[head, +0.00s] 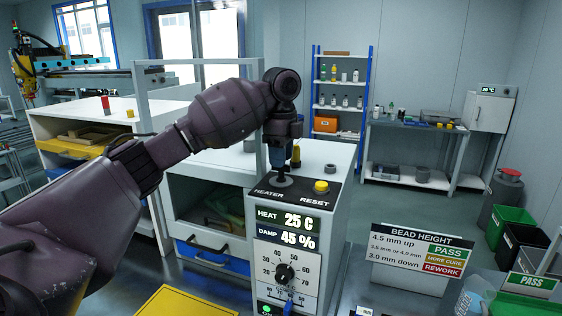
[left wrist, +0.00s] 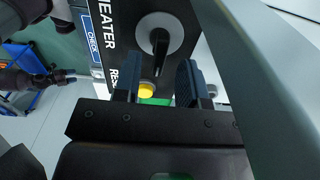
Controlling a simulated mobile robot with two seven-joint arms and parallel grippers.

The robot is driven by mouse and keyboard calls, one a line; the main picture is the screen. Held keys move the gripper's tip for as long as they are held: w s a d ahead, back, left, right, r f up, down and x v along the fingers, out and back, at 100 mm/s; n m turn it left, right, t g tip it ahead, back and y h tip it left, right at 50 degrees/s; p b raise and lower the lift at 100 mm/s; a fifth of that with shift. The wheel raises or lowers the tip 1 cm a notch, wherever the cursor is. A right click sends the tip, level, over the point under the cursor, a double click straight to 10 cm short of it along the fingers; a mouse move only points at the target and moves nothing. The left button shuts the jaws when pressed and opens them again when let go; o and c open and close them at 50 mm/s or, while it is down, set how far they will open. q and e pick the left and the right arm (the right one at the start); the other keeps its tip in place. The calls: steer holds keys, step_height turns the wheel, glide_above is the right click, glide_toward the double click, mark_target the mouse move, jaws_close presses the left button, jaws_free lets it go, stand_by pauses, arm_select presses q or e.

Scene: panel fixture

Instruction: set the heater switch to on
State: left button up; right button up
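The heater switch is a black knob (left wrist: 159,42) with a lever on a grey disc, next to the word HEATER on the panel fixture's black top. In the left wrist view its lever points down the picture, towards the reset button's side. In the head view my left gripper (head: 281,172) hangs pointing down over the switch and mostly hides it. In the left wrist view that gripper (left wrist: 157,80) is open, its two dark fingers apart with the lever's end in line with the gap. I cannot tell whether they touch it. My right gripper does not show clearly.
The yellow reset button (head: 321,186) sits close to the right of the switch. The fixture's front (head: 290,240) shows HEAT 25 C, DAMP 45 % and a black dial (head: 285,274). A bead height sign (head: 416,257) stands to the right. A white bench lies behind.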

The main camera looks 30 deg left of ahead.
arm_select(q)
step_height(320, 180, up, 9)
stand_by(0.4)
stand_by(0.6)
